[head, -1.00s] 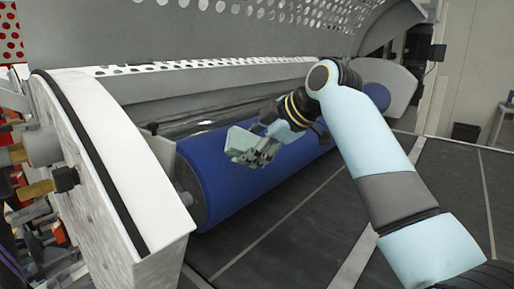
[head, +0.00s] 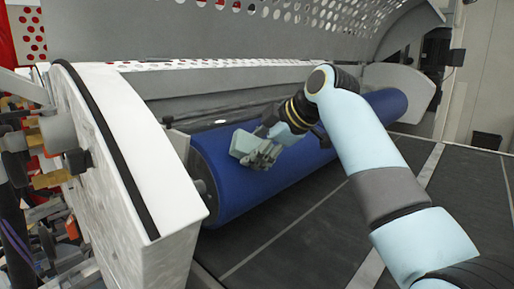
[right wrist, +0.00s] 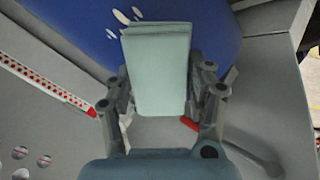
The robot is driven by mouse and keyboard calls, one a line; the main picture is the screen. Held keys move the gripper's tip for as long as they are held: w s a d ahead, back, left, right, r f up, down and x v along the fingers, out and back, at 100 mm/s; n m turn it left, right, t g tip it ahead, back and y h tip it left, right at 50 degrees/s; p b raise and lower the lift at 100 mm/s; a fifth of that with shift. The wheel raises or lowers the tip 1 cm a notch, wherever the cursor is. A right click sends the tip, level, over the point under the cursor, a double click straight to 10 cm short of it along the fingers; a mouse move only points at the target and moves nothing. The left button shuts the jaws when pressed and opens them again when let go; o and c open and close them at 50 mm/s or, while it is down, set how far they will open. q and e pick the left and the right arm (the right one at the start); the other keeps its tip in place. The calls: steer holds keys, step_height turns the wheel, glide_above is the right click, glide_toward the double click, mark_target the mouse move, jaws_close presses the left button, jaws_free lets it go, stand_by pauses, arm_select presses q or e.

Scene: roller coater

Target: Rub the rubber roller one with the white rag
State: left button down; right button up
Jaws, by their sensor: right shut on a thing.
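The rubber roller (head: 232,190) is a long blue cylinder that runs from the white end housing towards the back right. It also fills the top of the right wrist view (right wrist: 75,25). My right gripper (head: 258,155) is shut on the white rag (head: 243,145), which looks like a folded pale pad. In the right wrist view the rag (right wrist: 157,70) sits between the fingers, its far end over the blue surface. The rag is at the roller near its left end; I cannot tell whether they touch. Pale spots show on the roller there. My left gripper is not in view.
A white end housing (head: 130,150) stands at the left of the roller. A perforated grey cover (head: 250,35) curves above and behind. Dark floor panels (head: 300,235) in front are clear. Fittings crowd the far left.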

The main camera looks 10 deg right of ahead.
steer(key=shift+b+x, duration=0.55)
steer(key=shift+x, duration=0.4)
steer(key=shift+w+d, duration=0.45)
steer(key=shift+d, duration=0.35)
steer(key=shift+w+d, duration=0.5)
steer(key=shift+d, duration=0.3)
steer(key=shift+w+d+b, duration=0.3)
steer(key=shift+w+d, duration=0.2)
steer(key=shift+d, duration=0.2)
steer(key=shift+w+d+b, duration=0.25)
steer(key=shift+w+d, duration=0.3)
steer(key=shift+d, duration=0.2)
steer(key=shift+a, duration=0.1)
